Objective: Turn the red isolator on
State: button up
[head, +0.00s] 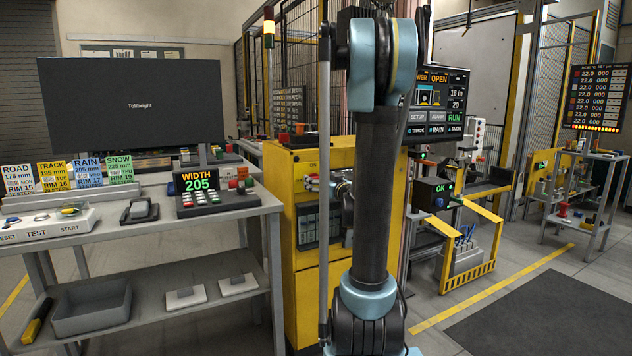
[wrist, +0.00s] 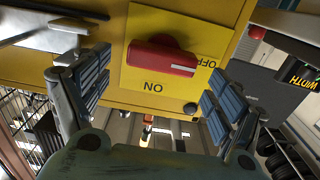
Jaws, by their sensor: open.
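The red isolator handle (wrist: 160,58) sits on a yellow plate (wrist: 140,30) on the yellow cabinet, near the middle of the wrist view. Its bar lies roughly crosswise, with a white mark at the right end beside the "OFF" label. The "ON" label is below the handle and appears upside down. My gripper (wrist: 157,72) is open, with one ribbed finger on each side of the handle; gaps show between them and its ends. In the head view the yellow cabinet (head: 302,270) stands behind my arm, which hides most of the isolator.
A grey workbench (head: 225,204) with a keypad box showing "WIDTH 205" (head: 205,190) stands left of the cabinet. A control screen (head: 440,95) and a yellow-framed stand (head: 490,215) are to the right. Open floor (head: 440,325) lies at the front right.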

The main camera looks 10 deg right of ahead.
aim_at(317, 178)
jog(key=shift+x, duration=2)
jog(key=c, duration=1.1)
